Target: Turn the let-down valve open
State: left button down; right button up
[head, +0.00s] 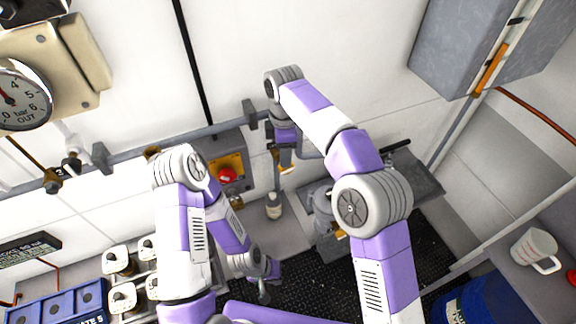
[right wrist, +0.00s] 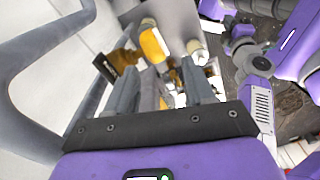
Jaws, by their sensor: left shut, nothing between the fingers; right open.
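In the head view my right wrist hides most of this valve. No label naming it the let-down valve is readable. My left gripper (head: 264,290) is shut and empty, low over the floor.
A grey pipe runs along the wall.

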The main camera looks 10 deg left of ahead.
jog(key=n, duration=0.1)
jog(key=w+n, duration=0.1)
jog(key=n, duration=0.1)
jog(key=shift+d, duration=0.4)
notch_tip(320, 180, down, 7)
jog(key=shift+s+f+b, duration=0.1)
jog(key=shift+f+b, duration=0.1)
jog(key=shift+b, duration=0.2)
jog(key=shift+c, duration=0.3)
